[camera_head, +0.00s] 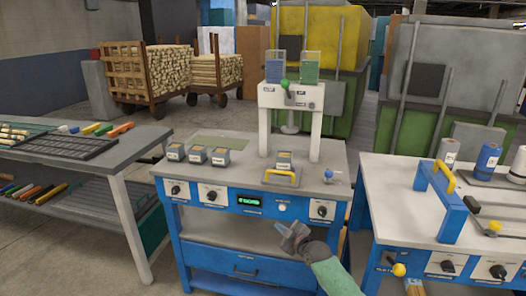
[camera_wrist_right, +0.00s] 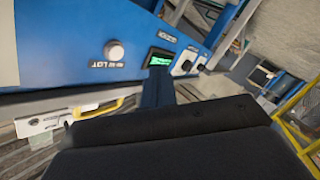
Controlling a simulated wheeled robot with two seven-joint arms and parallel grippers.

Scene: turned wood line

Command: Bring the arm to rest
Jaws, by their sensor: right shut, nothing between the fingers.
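My right arm (camera_head: 335,278) comes in from the bottom of the head view. My right gripper (camera_head: 288,232) is shut and empty, in front of the blue front of the middle workbench (camera_head: 228,145). In the right wrist view the bench's blue panel (camera_wrist_right: 60,85) fills the upper left, with a white knob (camera_wrist_right: 115,52) and a green-lit display (camera_wrist_right: 160,58). Dark parts of my own gripper cover the bottom of that view. The head view does not show whether the gripper touches the bench. My left arm and gripper are not in view.
The bench carries several small grey blocks (camera_head: 198,155), a yellow handle (camera_head: 281,178) and a white press frame (camera_head: 289,97). A blue drawer (camera_head: 243,268) lies below. A white-topped bench (camera_head: 392,178) stands right, a grey table (camera_head: 125,147) left. Bare floor shows between table and bench.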

